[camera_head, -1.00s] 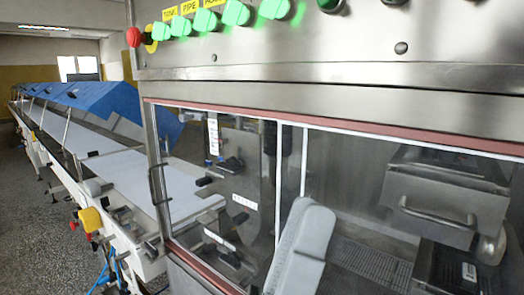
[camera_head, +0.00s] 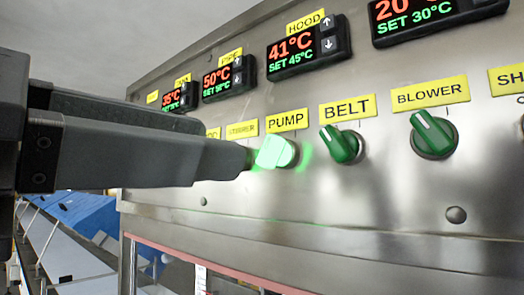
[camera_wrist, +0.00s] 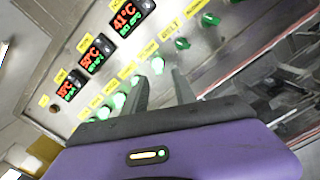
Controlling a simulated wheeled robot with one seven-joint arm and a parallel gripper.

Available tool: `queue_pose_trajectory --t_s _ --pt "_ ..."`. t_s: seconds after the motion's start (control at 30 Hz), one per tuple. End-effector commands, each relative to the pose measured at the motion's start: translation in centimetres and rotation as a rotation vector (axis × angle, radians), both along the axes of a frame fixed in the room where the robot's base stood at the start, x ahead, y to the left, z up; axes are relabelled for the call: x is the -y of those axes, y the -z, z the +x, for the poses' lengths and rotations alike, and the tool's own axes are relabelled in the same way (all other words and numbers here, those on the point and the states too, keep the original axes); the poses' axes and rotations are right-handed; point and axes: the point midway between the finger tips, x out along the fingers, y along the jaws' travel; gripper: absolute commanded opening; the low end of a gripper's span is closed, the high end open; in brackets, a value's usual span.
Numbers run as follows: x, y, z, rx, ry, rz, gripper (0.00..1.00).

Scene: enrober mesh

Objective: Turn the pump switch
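The pump switch (camera_head: 277,151) is a bright, glowing green knob under the yellow PUMP label (camera_head: 287,119) on the steel panel. In the wrist view a lit green knob, which looks like the pump switch (camera_wrist: 157,66), lies just ahead of and between my fingertips. My gripper (camera_head: 228,142) reaches in from the left in the head view. The near fingertip is close to the left side of the pump switch; I cannot tell whether it touches. In the wrist view my gripper (camera_wrist: 159,74) has its two fingers apart, with nothing held between them.
The dark green belt knob (camera_head: 341,145) and blower knob (camera_head: 433,134) sit to the right of the pump switch. Temperature displays (camera_head: 298,50) line the panel above. A blue-covered conveyor (camera_head: 88,215) runs off at lower left.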

Motion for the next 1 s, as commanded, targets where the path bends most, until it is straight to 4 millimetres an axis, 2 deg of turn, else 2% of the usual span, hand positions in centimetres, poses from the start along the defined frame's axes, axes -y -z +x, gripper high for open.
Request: queue_pose_trajectory --t_s 0.17,0.5,0.7,1.0 --pt "0.0 -0.5 0.3 -0.008 -0.026 0.040 0.33" --pt "3.1 -0.5 4.0 -0.006 -0.022 0.038 0.33" --pt "4.3 -0.5 5.7 -0.007 -0.023 0.036 0.33" --pt "4.6 -0.4 6.0 -0.006 -0.024 0.035 0.33"
